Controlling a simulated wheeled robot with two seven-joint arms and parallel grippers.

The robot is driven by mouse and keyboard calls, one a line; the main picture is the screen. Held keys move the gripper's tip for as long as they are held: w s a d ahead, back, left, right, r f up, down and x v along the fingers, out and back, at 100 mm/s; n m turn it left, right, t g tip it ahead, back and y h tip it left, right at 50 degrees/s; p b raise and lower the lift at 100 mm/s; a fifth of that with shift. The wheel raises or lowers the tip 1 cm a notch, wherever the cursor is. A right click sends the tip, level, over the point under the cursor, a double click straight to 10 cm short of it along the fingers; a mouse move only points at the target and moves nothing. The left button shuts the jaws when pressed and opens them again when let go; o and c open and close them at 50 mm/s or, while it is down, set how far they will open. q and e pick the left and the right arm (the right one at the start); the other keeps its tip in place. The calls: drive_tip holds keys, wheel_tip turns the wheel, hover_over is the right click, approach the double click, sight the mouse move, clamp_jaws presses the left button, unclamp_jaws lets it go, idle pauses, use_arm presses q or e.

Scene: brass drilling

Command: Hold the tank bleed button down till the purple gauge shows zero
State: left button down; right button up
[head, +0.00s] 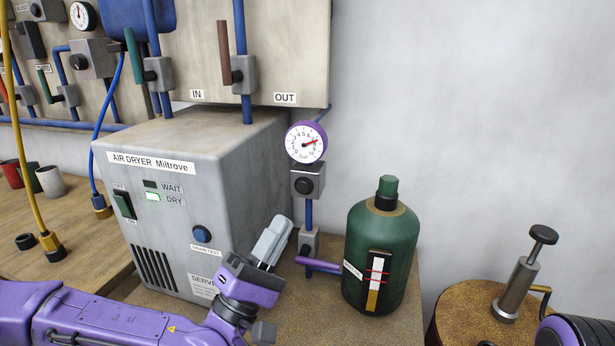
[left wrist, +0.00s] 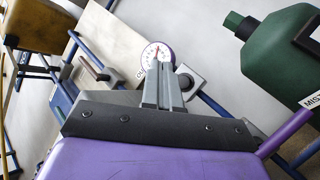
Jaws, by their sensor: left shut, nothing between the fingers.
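The purple-rimmed gauge (head: 306,143) stands above a grey block on a blue pipe, right of the air dryer. Its red needle points right and slightly up, away from the low end of the scale. The grey block (head: 316,188) has a round black button (head: 303,186) on its front. My left gripper (head: 281,224) is shut and empty, in front of the dryer's right edge, below and left of the button and apart from it. In the left wrist view the fingertips (left wrist: 163,66) overlap the gauge (left wrist: 150,49); the button (left wrist: 185,82) shows just right of them. My right gripper is out of view.
The grey air dryer (head: 260,150) has a lit DRY lamp (head: 153,197) and a blue button (head: 201,234). A purple lever (head: 318,264) juts from the pipe below the block. A green bottle (head: 400,235) stands to the right. A hand pump (head: 520,280) stands on a round top.

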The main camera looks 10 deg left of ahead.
sight(303, 187)
use_arm(q)
drive_tip(key=w, duration=0.8)
drive_tip(key=shift+w+d, duration=0.2)
drive_tip(key=shift+w, duration=0.15)
drive_tip(key=shift+r, duration=0.1)
drive_tip(key=shift+w, duration=0.1)
idle(1.9)
drive_tip(key=shift+w, duration=0.35)
